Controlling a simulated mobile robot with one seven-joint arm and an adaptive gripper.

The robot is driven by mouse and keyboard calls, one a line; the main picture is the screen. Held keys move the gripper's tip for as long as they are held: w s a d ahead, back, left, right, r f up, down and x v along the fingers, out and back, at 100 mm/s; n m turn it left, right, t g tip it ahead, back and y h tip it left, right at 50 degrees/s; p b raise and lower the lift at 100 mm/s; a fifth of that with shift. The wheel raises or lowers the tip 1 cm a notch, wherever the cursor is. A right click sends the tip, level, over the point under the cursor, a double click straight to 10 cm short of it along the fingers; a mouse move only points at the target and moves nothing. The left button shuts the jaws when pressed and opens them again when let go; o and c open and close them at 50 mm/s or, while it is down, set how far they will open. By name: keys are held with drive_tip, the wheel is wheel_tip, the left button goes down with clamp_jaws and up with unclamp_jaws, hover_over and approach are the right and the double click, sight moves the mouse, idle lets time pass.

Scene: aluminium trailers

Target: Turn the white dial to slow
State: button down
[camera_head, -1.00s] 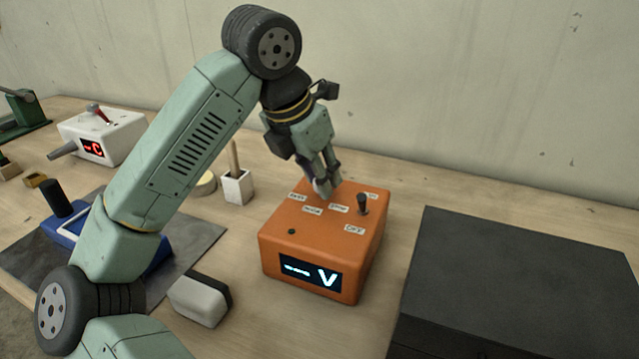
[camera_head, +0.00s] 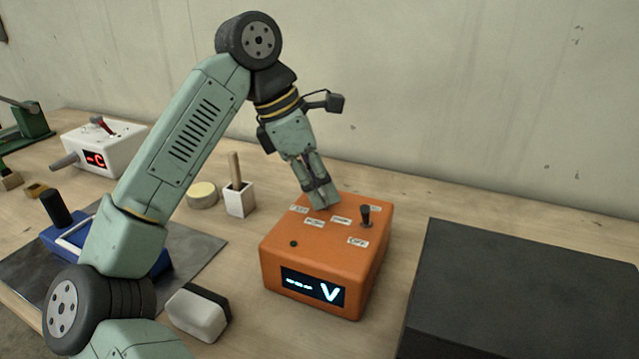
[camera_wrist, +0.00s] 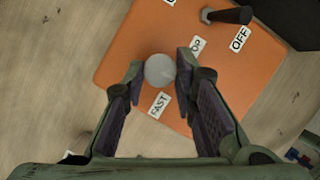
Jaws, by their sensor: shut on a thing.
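The orange box (camera_head: 290,254) has a small round white dial (camera_wrist: 160,70) on its top. In the wrist view the dial sits between the two fingertips of my gripper (camera_wrist: 161,74), which is shut on it. In the head view my gripper (camera_head: 324,201) points down at the box top and its fingers hide the dial. A FAST label (camera_wrist: 158,104) lies near the dial, and a partly covered label ending in "OP" (camera_wrist: 198,46) is on its other side. I cannot tell which label the dial points to.
A black toggle switch (camera_head: 365,216) stands on the box beside the OFF label (camera_head: 357,241). The box front has a lit display (camera_head: 314,288). A large dark case (camera_head: 530,285) is to the right. A white cup (camera_head: 240,200) stands behind left, and a grey-white block (camera_head: 197,314) in front left.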

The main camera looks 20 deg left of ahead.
idle(0.5)
drive_tip(key=c, duration=1.3)
unclamp_jaws()
drive_tip(key=v, duration=1.2)
